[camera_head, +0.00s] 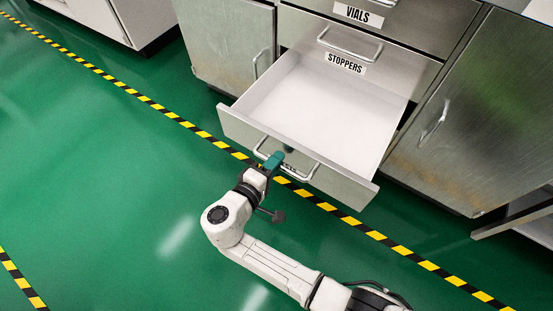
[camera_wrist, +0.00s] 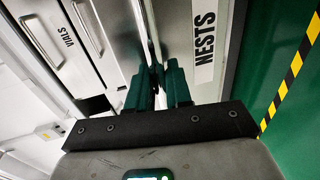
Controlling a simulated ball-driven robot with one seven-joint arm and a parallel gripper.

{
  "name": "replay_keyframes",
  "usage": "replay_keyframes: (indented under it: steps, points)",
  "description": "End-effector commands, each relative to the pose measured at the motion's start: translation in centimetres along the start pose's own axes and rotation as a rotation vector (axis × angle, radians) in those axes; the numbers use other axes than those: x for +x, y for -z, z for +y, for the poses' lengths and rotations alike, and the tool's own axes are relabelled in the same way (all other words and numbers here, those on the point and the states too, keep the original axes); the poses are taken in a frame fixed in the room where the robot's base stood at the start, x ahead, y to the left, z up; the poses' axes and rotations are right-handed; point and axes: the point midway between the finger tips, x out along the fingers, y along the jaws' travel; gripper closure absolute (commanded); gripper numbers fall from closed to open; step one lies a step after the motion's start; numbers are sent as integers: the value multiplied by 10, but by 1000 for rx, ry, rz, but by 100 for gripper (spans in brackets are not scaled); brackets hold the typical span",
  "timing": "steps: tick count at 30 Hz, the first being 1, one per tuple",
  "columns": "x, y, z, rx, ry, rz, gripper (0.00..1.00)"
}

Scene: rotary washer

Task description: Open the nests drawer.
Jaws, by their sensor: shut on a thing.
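The nests drawer (camera_head: 300,90) stands pulled well out of the cabinet in the head view, and its white inside is empty. Its front carries a metal bar handle (camera_head: 312,172) and a label mostly hidden behind my gripper. My gripper (camera_head: 273,160) has green fingers, which also show in the wrist view (camera_wrist: 166,85). It is shut on the drawer's handle, towards the left part of the bar. The exact grip is partly hidden by the fingers.
The stoppers drawer (camera_head: 380,62) and the vials drawer (camera_head: 400,25) above are closed. Cabinet doors (camera_head: 228,45) (camera_head: 480,110) flank them on both sides. A grey panel edge (camera_head: 515,216) juts out at the right. Green floor (camera_head: 110,175) with yellow-black tape is clear at the left.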

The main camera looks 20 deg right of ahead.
Motion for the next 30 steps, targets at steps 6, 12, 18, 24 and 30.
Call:
replay_keyframes:
  steps: [6,12,18,24,30]
  points:
    - [0,0,-2,-2,3,2,80]
    - [0,0,-1,-1,2,1,65]
    - [0,0,0,-1,1,1,65]
    - [-20,1,1,-2,0,5,65]
    - [-59,1,2,-2,0,7,65]
